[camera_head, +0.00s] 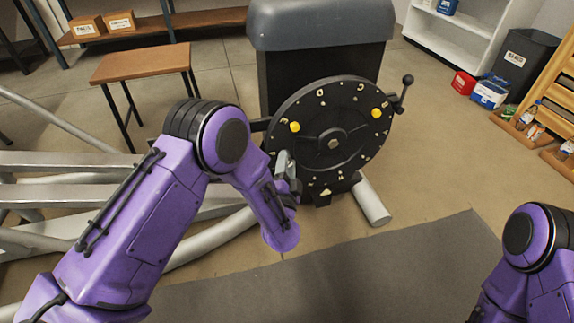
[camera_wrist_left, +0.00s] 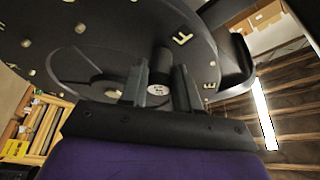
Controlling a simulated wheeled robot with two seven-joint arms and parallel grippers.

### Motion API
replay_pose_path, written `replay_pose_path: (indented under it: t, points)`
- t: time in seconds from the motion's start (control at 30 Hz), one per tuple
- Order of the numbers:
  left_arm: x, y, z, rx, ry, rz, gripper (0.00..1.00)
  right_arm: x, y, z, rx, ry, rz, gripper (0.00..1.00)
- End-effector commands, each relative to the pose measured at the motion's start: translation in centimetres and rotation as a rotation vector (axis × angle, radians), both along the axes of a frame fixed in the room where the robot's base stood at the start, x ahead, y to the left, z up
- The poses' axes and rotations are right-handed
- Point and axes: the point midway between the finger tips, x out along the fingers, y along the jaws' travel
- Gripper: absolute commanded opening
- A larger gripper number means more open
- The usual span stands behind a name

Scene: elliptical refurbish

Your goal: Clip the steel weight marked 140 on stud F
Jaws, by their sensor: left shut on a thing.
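The black wheel (camera_head: 310,112) stands upright on the machine, with pale letters and small pegs around its face. It fills the upper part of the left wrist view (camera_wrist_left: 100,25). Stud letter F (camera_wrist_left: 182,35) shows there just above and right of my left gripper (camera_wrist_left: 160,88). That gripper is shut on a small dark cylindrical weight (camera_wrist_left: 159,62) with a pale marked end, too small to read surely. The weight is close to the wheel face; I cannot tell whether it touches a stud. In the head view my left gripper (camera_head: 287,170) is at the wheel's lower left. My right gripper is out of view.
Two yellow pieces (camera_head: 294,127) (camera_head: 376,113) sit on the wheel face. A crank handle (camera_head: 405,88) sticks out at its right. Silver frame tubes (camera_head: 70,160) lie left, and a brown table (camera_head: 140,64) stands behind. A grey mat (camera_head: 370,270) covers the front floor.

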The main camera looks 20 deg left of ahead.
Motion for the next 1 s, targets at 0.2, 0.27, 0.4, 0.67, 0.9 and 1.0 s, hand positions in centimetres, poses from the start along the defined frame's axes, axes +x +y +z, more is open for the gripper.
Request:
replay_pose_path:
  t: [0.2,0.27,0.4,0.67,0.9,1.0]
  points:
    - [0.2,0.2,0.0,-0.001,-0.001,0.0,0.0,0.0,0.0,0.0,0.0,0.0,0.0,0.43]
    - [0.3,0.2,0.0,-0.001,-0.001,0.0,0.0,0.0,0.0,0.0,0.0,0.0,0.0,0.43]
    - [0.3,0.2,0.0,-0.001,-0.002,0.002,0.0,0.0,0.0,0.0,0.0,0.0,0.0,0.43]
    - [0.3,0.2,0.0,-0.001,-0.001,0.0,0.61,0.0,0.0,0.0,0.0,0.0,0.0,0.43]
    - [-0.5,-0.1,-0.1,0.001,0.003,-0.003,0.61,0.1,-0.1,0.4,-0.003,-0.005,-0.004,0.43]
    - [-2.4,-0.7,-0.2,0.005,0.003,-0.006,0.61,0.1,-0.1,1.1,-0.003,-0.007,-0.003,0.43]
